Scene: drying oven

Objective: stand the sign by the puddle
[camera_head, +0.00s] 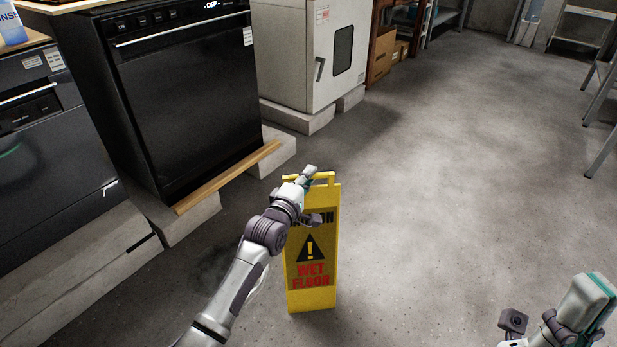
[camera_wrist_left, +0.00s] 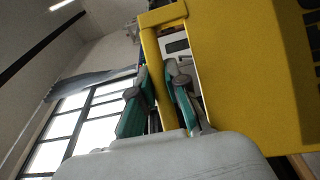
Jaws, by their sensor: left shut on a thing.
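The yellow wet floor sign (camera_head: 312,254) is upright in the middle of the head view, its warning face towards me. My left gripper (camera_head: 309,176) is at its top and shut on the handle. In the left wrist view, the yellow handle bar (camera_wrist_left: 158,72) runs between the teal-padded fingers of my left gripper (camera_wrist_left: 158,100). I cannot tell whether the sign's foot touches the floor. A dark patch (camera_head: 208,270) on the floor left of the sign may be the puddle. My right gripper (camera_head: 590,301) is at the lower right, away from the sign; its finger gap is unclear.
A black appliance (camera_head: 185,95) stands on pale blocks at the left, with a wooden strip (camera_head: 228,178) along its front. A white oven (camera_head: 315,55) stands behind. Metal legs (camera_head: 603,120) show at the right edge. The floor right of the sign is clear.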

